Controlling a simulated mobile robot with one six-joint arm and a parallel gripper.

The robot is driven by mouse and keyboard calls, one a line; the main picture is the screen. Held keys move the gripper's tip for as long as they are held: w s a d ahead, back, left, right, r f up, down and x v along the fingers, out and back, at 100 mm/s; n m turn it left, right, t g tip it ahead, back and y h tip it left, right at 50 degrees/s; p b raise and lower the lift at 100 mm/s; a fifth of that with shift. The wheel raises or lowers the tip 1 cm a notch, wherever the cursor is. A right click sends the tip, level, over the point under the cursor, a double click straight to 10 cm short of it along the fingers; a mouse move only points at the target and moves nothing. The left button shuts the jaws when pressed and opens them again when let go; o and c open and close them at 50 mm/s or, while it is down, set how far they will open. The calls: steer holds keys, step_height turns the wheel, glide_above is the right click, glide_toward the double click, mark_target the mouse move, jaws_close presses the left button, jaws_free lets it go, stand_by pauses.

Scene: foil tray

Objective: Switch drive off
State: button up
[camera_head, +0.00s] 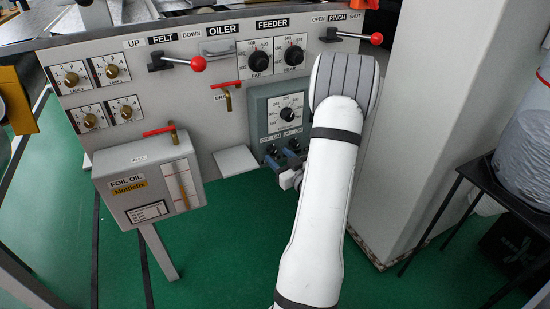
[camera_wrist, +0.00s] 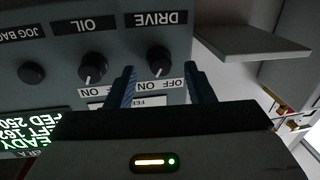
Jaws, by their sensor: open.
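The drive knob (camera_wrist: 160,60) is a dark round knob under an upside-down DRIVE label in the wrist view. It has a white pointer line, and an OFF/ON label lies on its near side. The pointer slants toward that label; I cannot tell surely which word it marks. My gripper (camera_wrist: 164,80) is open, with one blue finger on each side of the knob's near side. I cannot tell whether the fingers touch it. In the head view my gripper (camera_head: 284,163) is at the lower part of the blue-grey control box (camera_head: 259,108), and hides much of the knob area.
The oil knob (camera_wrist: 92,67) sits close beside the drive knob, with a jog back button (camera_wrist: 31,72) further left. A pale shelf (camera_head: 236,160) juts out left of the box. The foil oil tank (camera_head: 130,170) and a red-handled drain tap (camera_head: 228,98) are further left.

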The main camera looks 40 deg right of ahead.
steer(key=shift+w, duration=0.85)
steer(key=shift+c, duration=0.5)
